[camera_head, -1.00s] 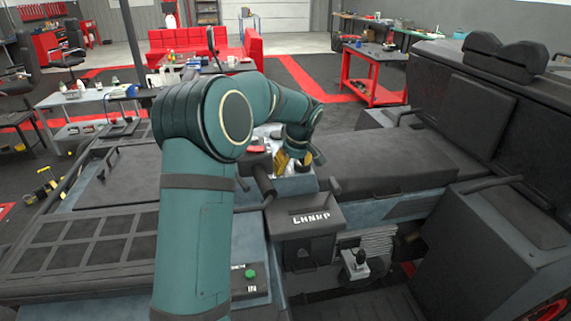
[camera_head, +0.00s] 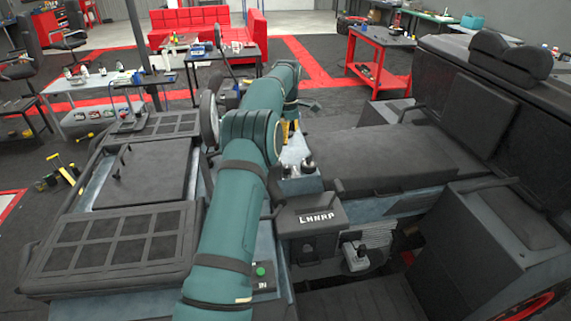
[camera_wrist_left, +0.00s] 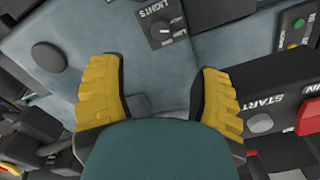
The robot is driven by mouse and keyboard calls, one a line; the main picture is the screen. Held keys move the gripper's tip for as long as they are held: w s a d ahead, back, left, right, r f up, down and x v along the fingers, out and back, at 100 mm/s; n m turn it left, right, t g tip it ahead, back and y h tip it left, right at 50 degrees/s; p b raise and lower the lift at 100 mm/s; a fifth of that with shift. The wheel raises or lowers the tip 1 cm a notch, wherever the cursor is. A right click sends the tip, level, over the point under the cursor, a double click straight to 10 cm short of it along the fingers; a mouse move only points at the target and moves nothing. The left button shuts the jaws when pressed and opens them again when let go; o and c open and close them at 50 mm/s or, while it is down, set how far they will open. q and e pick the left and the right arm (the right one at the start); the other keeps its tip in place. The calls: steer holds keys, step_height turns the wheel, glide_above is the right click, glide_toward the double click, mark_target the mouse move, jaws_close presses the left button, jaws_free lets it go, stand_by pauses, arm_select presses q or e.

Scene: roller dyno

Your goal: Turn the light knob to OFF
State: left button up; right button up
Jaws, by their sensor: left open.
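The light knob (camera_wrist_left: 163,28) is a small dark round knob on a black plate lettered LIGHTS, near the top middle of the left wrist view. A pale mark shows on it; I cannot read which setting it points to. My left gripper (camera_wrist_left: 160,70) is open, its yellow-padded fingers apart on either side and below the knob in that picture, with nothing between them. In the head view my left gripper (camera_head: 290,130) is partly hidden by my own arm over the dash, and I cannot make out the knob there. My right gripper is not in view.
A START box (camera_wrist_left: 262,110) with a grey button is beside the right finger. A black knob (camera_wrist_left: 48,57) is beyond the left finger. In the head view, a steering wheel (camera_head: 209,120) stands left of my arm and dark levers (camera_head: 308,165) stand right of it.

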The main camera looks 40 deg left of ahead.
mark_target(288, 166)
arm_select(q)
step_height(288, 166, down, 13)
steer(key=shift+d+f+b, duration=0.1)
steer(key=shift+f+b, duration=0.1)
steer(key=shift+b, duration=0.1)
jaws_close()
stand_by(0.3)
